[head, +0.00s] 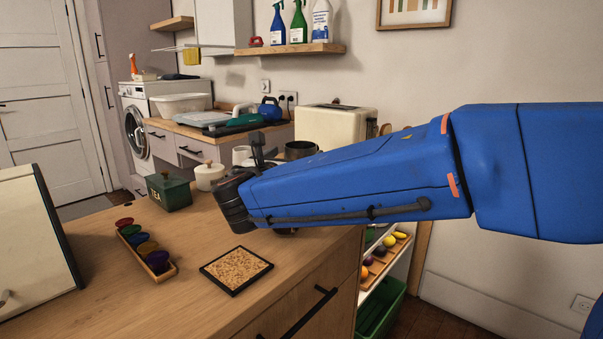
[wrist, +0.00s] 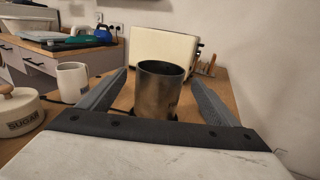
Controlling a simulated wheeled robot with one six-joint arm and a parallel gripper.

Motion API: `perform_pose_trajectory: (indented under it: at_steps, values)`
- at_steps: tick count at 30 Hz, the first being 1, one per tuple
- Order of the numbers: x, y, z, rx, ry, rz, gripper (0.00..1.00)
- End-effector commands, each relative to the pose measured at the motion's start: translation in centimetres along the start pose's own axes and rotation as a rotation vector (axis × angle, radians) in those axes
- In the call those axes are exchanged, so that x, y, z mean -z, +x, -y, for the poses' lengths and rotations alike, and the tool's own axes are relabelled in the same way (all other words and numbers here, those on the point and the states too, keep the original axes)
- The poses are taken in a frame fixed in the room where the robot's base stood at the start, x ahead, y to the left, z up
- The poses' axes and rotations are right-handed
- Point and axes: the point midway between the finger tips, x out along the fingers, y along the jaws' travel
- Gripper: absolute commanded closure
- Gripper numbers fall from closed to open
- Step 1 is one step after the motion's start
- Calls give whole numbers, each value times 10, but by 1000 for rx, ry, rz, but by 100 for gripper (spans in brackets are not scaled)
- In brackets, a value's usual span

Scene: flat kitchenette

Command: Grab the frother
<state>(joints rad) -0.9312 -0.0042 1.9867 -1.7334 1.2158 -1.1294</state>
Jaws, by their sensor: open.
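The frother (wrist: 160,88) looks to be the dark metallic, open-topped cylinder standing upright on the counter in the middle of the wrist view. Its rim also shows above my arm in the head view (head: 300,149), with its lower part hidden. My gripper (wrist: 158,78) is open, with one finger on each side of the frother in the picture. A gap shows on both sides, and nothing is held. I cannot tell exactly how far the fingertips reach along it. In the head view, my arm hides most of the gripper (head: 258,150).
A cream toaster (wrist: 165,52) stands behind the frother. A white mug (wrist: 72,82) and a sugar pot (wrist: 18,112) stand to the left. In the head view, a green tea box (head: 168,192), a capsule rack (head: 145,247) and a framed mat (head: 236,269) occupy the counter.

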Motion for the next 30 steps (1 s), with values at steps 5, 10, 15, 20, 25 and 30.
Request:
perform_pose_trajectory:
  at_steps: [5,10,15,20,25,30]
  values:
    - [0,25,1,3,-1,0,16]
    - [0,46,0,2,-1,0,16]
    - [0,52,0,1,-1,-1,16]
    - [0,52,0,1,-1,0,16]
    - [0,52,0,1,-1,0,50]
    - [0,52,0,1,0,0,90]
